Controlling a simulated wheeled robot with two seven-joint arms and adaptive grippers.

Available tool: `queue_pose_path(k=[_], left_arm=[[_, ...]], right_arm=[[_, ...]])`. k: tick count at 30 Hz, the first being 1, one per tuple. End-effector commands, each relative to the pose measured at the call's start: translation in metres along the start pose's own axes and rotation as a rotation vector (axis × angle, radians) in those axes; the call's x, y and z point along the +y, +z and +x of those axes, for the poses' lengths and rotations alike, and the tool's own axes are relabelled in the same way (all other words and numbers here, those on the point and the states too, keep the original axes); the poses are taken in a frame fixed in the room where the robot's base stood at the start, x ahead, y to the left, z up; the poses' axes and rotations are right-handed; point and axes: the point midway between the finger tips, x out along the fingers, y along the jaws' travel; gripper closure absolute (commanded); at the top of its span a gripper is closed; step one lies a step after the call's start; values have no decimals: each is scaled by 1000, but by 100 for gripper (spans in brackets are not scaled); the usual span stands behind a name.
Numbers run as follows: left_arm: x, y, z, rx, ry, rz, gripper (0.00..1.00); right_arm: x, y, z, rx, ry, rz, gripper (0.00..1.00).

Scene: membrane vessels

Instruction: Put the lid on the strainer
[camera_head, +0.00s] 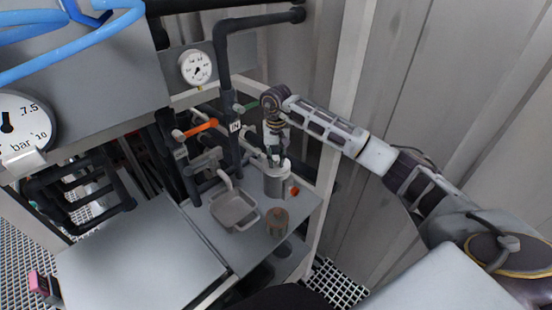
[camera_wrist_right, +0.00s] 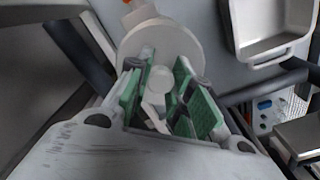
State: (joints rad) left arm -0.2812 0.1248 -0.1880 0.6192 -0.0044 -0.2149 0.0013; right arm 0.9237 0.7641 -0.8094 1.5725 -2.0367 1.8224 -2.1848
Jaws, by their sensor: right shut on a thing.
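The strainer (camera_head: 276,184) is a grey upright cylinder on the metal shelf, with an orange part on its right side. My right gripper (camera_head: 276,158) points down right above its top. In the right wrist view the green-padded fingers of my right gripper (camera_wrist_right: 163,100) are closed around the pale knob of the round light-grey lid (camera_wrist_right: 185,45). The lid lies over the strainer's top; I cannot tell whether it touches the rim, which it hides. My left gripper is not in view.
A grey rectangular tray (camera_head: 235,211) stands left of the strainer, and a small brown vessel (camera_head: 277,222) stands in front. Dark pipes (camera_head: 222,70) and an orange-handled valve (camera_head: 201,128) rise behind. A bare grey surface (camera_head: 135,262) lies at the lower left.

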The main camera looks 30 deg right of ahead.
Motion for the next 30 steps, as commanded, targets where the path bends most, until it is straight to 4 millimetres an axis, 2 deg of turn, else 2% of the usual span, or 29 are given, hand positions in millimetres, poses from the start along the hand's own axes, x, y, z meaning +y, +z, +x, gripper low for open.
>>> queue_pose_path(k=[11, 12, 18, 30], left_arm=[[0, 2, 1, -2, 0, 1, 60], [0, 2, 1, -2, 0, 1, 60], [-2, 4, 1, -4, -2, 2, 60], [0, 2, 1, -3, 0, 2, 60]], right_arm=[[0, 0, 1, -1, 0, 0, 100], [0, 0, 1, -1, 0, 0, 77], [0, 0, 1, -1, 0, 0, 53], [0, 0, -1, 0, 0, 1, 53]])
